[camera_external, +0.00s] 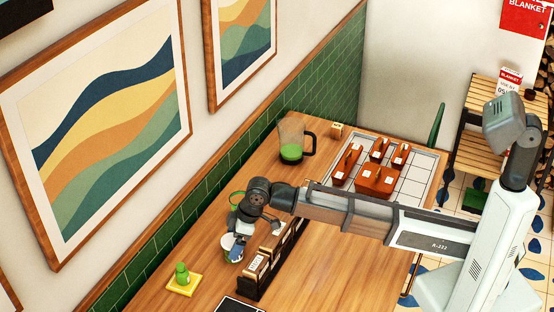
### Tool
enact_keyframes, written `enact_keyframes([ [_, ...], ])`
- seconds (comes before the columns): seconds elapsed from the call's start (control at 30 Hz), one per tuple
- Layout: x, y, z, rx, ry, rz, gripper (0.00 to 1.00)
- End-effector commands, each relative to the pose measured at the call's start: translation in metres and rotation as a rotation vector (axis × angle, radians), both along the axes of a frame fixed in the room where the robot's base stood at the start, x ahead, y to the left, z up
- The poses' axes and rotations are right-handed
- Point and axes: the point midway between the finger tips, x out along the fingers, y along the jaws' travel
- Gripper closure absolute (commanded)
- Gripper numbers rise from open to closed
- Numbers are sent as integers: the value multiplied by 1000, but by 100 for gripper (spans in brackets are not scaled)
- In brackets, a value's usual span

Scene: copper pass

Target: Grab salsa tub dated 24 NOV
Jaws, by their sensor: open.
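My gripper (236,240) is open and points down over the wooden counter, near the green-tiled wall. A small whitish tub (234,254) shows right at its fingertips, partly hidden by them. I cannot tell whether the fingers touch it. A dark rack (248,283) with upright dividers and pale labels stands just to the right of the gripper, partly hidden by my arm. No date, 24 NOV or other, is readable, and I cannot tell which container is the salsa tub.
A clear jug with green liquid (291,150) and a small wooden block (336,131) stand farther back. Several reddish-brown containers (376,180) sit on a white gridded tray (417,170). A green item (182,273) stands on a yellow square at front left. Bare counter lies between.

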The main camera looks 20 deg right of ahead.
Motion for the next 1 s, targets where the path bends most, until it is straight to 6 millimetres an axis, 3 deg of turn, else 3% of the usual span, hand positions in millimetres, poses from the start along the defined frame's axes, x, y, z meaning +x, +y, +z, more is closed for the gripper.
enact_keyframes([
  [0.2, 2, 12, -24, -1, 0, 0, 3],
  [0.47, 2, 13, -27, 1, -1, 0, 3],
  [1.0, 2, 13, -27, 1, 0, 0, 53],
])
